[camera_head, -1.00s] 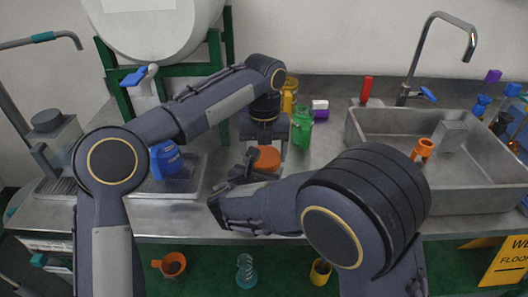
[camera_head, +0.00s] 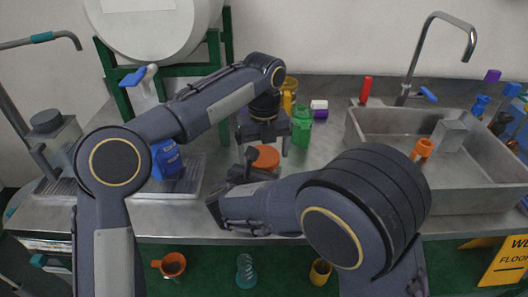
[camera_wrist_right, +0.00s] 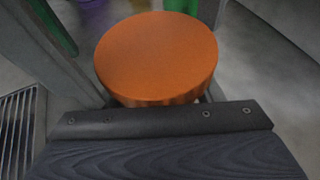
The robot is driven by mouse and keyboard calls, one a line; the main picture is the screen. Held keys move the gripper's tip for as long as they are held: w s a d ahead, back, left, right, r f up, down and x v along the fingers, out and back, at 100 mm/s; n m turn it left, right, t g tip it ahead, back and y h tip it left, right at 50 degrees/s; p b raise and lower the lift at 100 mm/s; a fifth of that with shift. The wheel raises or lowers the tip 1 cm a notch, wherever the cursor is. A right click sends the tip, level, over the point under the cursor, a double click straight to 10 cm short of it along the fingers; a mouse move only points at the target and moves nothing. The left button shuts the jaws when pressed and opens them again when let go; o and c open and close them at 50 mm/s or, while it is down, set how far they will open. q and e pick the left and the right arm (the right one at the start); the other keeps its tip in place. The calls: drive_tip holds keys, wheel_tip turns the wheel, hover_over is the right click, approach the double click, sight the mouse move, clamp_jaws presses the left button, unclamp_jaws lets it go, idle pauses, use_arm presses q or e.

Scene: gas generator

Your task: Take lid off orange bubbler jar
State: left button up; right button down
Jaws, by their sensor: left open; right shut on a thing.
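In the right wrist view the round orange lid (camera_wrist_right: 156,55) fills the upper middle, flat side facing up. My left gripper (camera_head: 262,146) is open, pointing down, with its fingers to either side just behind the lid; it looks empty. My right gripper (camera_head: 246,170) reaches in low from the right and is shut on the jar under the lid. The jar body and the grip on it are mostly hidden by the lid and gripper.
A green bottle (camera_head: 302,126) stands close to the right of my left gripper, with a purple-and-white item (camera_head: 319,108) behind it. The sink (camera_head: 440,200) is at the right. My right forearm covers the front counter.

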use_arm(q)
wheel_tip(320, 180, up, 4)
drive_tip(key=shift+r, duration=0.1)
wheel_tip(320, 180, up, 2)
drive_tip(key=shift+d+r+m, duration=0.15)
drive_tip(key=shift+m, duration=0.85)
drive_tip(key=shift+c, duration=0.4)
drive_tip(key=shift+r+m, duration=0.45)
drive_tip(key=shift+m, duration=0.25)
wheel_tip(320, 180, down, 8)
drive_tip(key=shift+r, duration=0.2)
drive_tip(key=c, duration=1)
drive_tip(key=n, duration=0.3)
drive_tip(key=shift+d, duration=0.1)
